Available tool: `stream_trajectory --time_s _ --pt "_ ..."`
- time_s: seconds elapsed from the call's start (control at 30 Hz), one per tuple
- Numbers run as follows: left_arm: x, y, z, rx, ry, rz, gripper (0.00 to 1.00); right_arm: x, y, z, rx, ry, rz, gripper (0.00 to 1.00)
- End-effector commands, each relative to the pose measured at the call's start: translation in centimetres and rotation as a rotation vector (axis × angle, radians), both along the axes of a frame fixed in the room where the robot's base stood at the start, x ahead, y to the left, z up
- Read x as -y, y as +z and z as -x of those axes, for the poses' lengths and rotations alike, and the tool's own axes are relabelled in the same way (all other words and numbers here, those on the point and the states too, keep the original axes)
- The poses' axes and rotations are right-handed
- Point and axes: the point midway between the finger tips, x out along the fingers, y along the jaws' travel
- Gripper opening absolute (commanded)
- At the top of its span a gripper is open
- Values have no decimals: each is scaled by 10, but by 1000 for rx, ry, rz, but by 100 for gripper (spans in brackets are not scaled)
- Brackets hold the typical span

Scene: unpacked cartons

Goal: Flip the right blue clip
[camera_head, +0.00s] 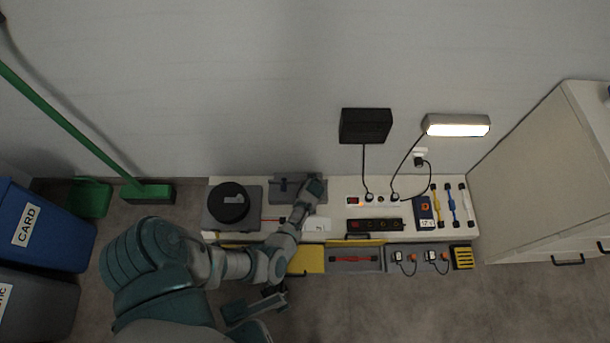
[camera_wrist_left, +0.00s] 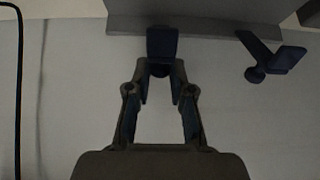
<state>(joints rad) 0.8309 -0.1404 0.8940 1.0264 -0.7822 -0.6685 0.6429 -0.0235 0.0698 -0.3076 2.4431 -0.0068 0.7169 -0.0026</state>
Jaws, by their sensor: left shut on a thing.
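A grey case (camera_head: 283,183) stands at the back of the white bench, against the wall. In the left wrist view its grey edge (camera_wrist_left: 205,20) runs along the top, with two dark blue clips on it. My left gripper (camera_head: 314,186) is at the right part of the case in the head view. In the left wrist view my left gripper (camera_wrist_left: 160,88) is shut on one blue clip (camera_wrist_left: 162,42). The other blue clip (camera_wrist_left: 273,60) stands apart to the right, its lever sticking out at an angle. My right gripper (camera_head: 258,305) is low in the head view, partly hidden, its fingers unclear.
A black round container (camera_head: 230,202) stands left of the case. A black cable (camera_wrist_left: 18,90) hangs left in the wrist view.

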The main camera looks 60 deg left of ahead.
Motion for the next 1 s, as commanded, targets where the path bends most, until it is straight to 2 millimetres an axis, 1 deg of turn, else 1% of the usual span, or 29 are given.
stream_trajectory --time_s 0.03,0.2,0.5,0.53,0.57,0.6,0.63,0.87,1.0 --pt "-2 11 -6 -13 0 45 0 0 7 4 -3 0 0 50" --pt "-7 5 -6 -68 0 136 0 2 4 7 -12 -1 -2 50" --pt "-7 4 -5 -75 -1 145 0 2 0 4 -18 -1 -1 50" --pt "-8 4 -6 -75 -1 145 24 2 1 3 -18 -1 -1 50" --pt "-8 4 -6 -74 -1 145 31 2 1 3 -17 -1 -2 50" --pt "-8 4 -6 -73 -1 144 41 2 1 3 -17 -1 -2 50" --pt "-7 4 -6 -73 -1 144 45 2 1 3 -17 -1 -2 50" --pt "-8 4 -6 -73 -1 144 45 2 1 4 -17 0 -2 50" --pt "-7 7 -5 -73 0 143 45 2 4 8 -11 -1 -4 50"
